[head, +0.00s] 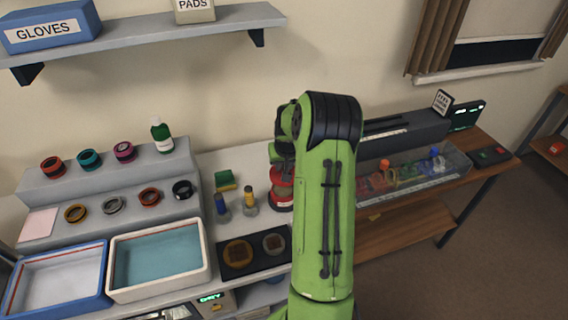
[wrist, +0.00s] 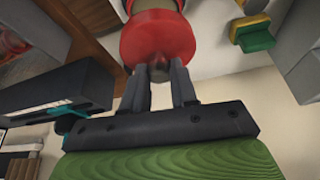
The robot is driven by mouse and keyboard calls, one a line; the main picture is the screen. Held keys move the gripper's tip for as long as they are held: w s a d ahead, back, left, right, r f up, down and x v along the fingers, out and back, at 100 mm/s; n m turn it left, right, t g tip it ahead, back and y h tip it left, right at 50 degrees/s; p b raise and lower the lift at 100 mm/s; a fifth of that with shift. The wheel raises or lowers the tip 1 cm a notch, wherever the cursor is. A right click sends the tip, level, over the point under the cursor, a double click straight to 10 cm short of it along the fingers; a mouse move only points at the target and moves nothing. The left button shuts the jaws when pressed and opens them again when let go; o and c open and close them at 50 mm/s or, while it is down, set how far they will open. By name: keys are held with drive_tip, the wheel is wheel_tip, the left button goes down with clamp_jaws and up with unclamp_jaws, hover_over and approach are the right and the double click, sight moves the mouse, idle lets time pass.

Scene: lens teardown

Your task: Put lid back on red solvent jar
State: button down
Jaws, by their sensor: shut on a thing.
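The red solvent jar (head: 281,195) stands on the bench just left of my green arm, which hides part of it. In the head view my gripper is mostly hidden behind my arm, above the jar. A small red patch shows there beside the arm. I cannot tell whether the lid touches the jar's rim.
A black mat (head: 254,267) with two round parts lies in front. A clear bin (head: 415,172) is right.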

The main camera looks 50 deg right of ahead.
drive_tip(key=shift+w+d, duration=0.15)
drive_tip(key=shift+w, duration=0.05)
drive_tip(key=shift+s+f+b, duration=0.2)
drive_tip(key=shift+f+b, duration=0.2)
drive_tip(key=shift+f, duration=0.05)
drive_tip(key=shift+w+f+b, duration=0.1)
drive_tip(key=shift+f+b, duration=1.8)
drive_tip(key=shift+f, duration=0.75)
drive_tip(key=shift+r, duration=0.1)
drive_tip(key=shift+f+b, duration=0.2)
drive_tip(key=shift+b, duration=0.4)
drive_tip(key=shift+c, duration=1.6)
unclamp_jaws()
